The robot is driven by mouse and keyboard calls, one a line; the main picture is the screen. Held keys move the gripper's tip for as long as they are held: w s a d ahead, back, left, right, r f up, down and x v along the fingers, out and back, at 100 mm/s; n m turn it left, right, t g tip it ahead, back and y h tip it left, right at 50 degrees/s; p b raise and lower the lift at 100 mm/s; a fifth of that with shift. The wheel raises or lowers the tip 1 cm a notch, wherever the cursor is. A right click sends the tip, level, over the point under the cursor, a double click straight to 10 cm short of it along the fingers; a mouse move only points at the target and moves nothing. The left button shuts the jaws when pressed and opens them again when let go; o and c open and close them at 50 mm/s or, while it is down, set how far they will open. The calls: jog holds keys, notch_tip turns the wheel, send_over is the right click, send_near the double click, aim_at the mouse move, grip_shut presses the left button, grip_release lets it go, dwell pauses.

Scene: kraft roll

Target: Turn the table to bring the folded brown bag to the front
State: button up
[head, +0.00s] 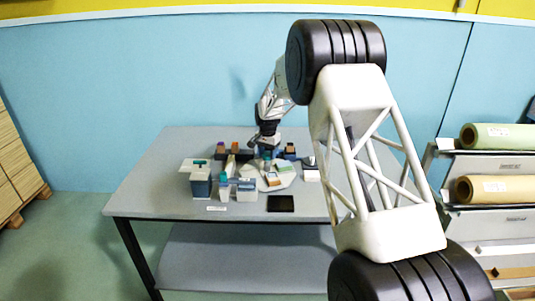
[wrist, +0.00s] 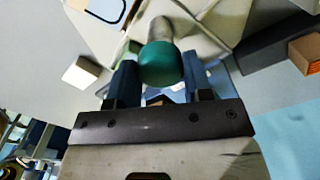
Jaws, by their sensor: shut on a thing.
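My gripper (head: 266,152) is low over the pale turning table (head: 287,184) on the workbench. In the wrist view its two fingers (wrist: 159,83) are on either side of a teal round knob (wrist: 160,62) on a pale stem and are shut on it. The knob stands over the pale plate (wrist: 215,18), which fills the top of that view. A small brown and blue item (head: 273,180) lies on the front part of the turning table in the head view. It is too small to tell whether this is the folded brown bag.
A black tray (head: 281,204) lies in front. Dark blocks stand behind. The bench's left side is clear.

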jog(key=shift+m, duration=1.8)
jog(key=o, duration=1.3)
jog(key=shift+r, duration=0.1)
jog(key=shift+r, duration=3.75)
jog(key=shift+r, duration=0.15)
